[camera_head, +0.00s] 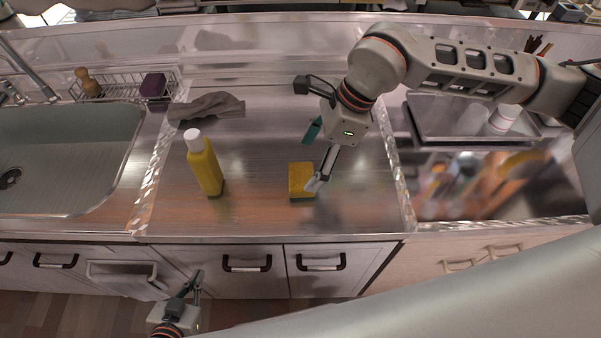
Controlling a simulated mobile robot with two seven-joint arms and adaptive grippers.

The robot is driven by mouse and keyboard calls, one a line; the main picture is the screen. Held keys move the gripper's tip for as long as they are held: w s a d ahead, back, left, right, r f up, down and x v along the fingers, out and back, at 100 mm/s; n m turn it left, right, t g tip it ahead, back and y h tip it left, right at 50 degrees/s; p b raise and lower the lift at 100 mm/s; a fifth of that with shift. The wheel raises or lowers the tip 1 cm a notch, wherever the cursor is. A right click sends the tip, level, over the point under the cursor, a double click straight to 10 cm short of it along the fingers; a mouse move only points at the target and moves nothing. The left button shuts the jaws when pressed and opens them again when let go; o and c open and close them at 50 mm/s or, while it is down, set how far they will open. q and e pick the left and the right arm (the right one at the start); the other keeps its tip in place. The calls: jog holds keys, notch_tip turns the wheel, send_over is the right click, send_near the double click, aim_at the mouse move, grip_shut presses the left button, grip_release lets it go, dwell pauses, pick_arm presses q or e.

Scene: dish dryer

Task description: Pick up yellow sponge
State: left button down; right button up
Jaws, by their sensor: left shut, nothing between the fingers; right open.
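The yellow sponge (300,179) lies on the steel counter near its front edge, with a darker layer along its lower side. My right gripper (314,158) comes down over the counter from the upper right and is open. One finger's tip is at the right side of the sponge; the other finger is above and behind it. Whether a finger touches the sponge I cannot tell. My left gripper (192,285) is low at the bottom left, in front of the cabinets, shut and empty, away from the sponge.
A yellow bottle with a white cap (206,168) stands left of the sponge. A grey cloth (208,107) lies behind it. The sink (66,150) and a wire rack (120,86) are at left. A tray (430,118) with a cup (503,118) is at right.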

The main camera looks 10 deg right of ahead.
aim_at(300, 176)
jog(key=shift+x, duration=3.2)
jog(key=shift+s, duration=0.1)
jog(key=c, duration=1)
